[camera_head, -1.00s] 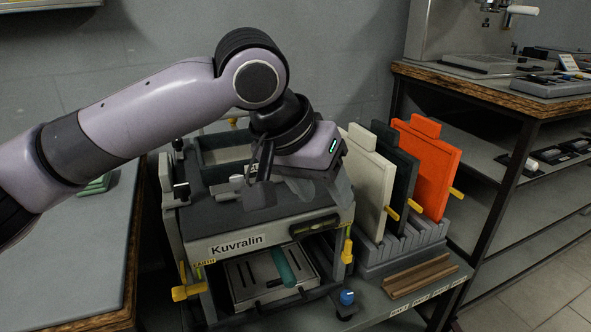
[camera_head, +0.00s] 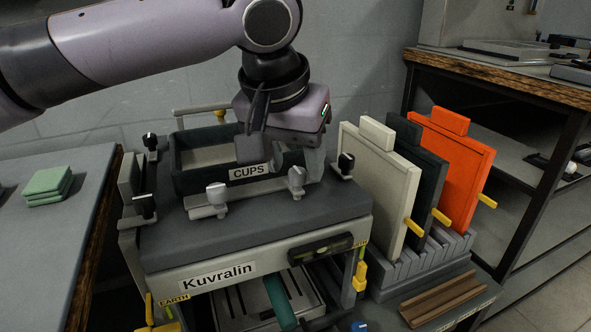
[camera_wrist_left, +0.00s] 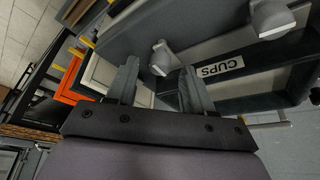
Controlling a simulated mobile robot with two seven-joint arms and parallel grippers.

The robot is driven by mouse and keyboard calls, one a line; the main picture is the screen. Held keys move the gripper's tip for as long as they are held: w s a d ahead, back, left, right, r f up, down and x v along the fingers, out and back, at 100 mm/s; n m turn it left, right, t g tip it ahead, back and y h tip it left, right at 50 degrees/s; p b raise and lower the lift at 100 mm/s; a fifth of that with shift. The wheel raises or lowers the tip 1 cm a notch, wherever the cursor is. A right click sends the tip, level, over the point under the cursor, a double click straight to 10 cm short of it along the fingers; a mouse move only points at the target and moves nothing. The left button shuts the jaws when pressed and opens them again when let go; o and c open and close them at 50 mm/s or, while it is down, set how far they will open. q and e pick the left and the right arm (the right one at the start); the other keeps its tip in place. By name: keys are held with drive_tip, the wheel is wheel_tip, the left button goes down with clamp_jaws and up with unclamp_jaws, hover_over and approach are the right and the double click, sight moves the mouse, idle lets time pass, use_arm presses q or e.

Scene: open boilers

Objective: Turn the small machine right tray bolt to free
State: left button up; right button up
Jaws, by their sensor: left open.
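The small machine (camera_head: 200,240), labelled Kuvralin, has a dark tray (camera_head: 195,184) marked CUPS on top. Two light-grey bolts stand along the tray's front: the left tray bolt (camera_head: 216,196) and the right tray bolt (camera_head: 297,179). My left gripper (camera_head: 283,158) is open above the tray's front right, close to the right bolt. In the left wrist view, the right bolt (camera_wrist_left: 165,58) shows just beyond and between the open fingers (camera_wrist_left: 160,74), with nothing gripped. The left bolt (camera_wrist_left: 270,18) is farther right there. I cannot tell whether a finger touches the right bolt.
Dark knobs stand at the machine's corners, one at the right (camera_head: 346,163). White, dark and orange panels (camera_head: 448,165) stand in a grey rack to the right. Green pads (camera_head: 48,182) lie on the left table. A wood-edged shelf (camera_head: 490,75) is at right.

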use_arm(q)
drive_tip(key=shift+w+d+f, duration=0.1)
drive_tip(key=shift+w+f, duration=0.15)
drive_tip(key=shift+f, duration=0.35)
